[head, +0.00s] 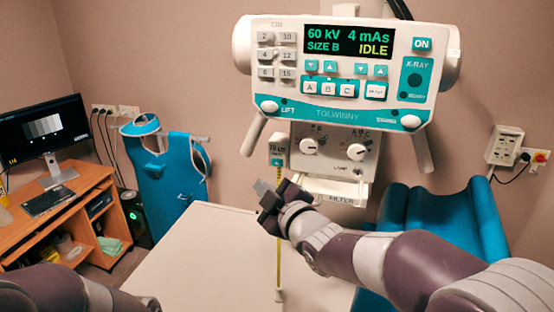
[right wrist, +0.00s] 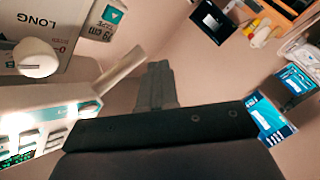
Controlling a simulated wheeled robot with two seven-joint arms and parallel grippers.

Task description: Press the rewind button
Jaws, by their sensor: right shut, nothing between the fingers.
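A small white tape box (head: 277,143) with a cm readout hangs at the left of the collimator under the console. It carries a small teal button (head: 277,162) on its lower part. The right wrist view shows this teal button with a white triangle (right wrist: 113,14) beside the cm and TAPE lettering; no word rewind is readable. A yellow tape (head: 279,235) hangs down to a small end piece. My right gripper (head: 261,188) is shut and empty, just below and left of the box, apart from the button. Its closed fingers (right wrist: 156,85) point away from the button. My left gripper is out of view.
The white console (head: 340,117) with handles hangs above, over the collimator knobs (head: 333,150). A pale table (head: 190,250) lies below. A blue chair (head: 455,225) stands right. A blue apron (head: 170,170) and a desk with a monitor (head: 45,132) are left.

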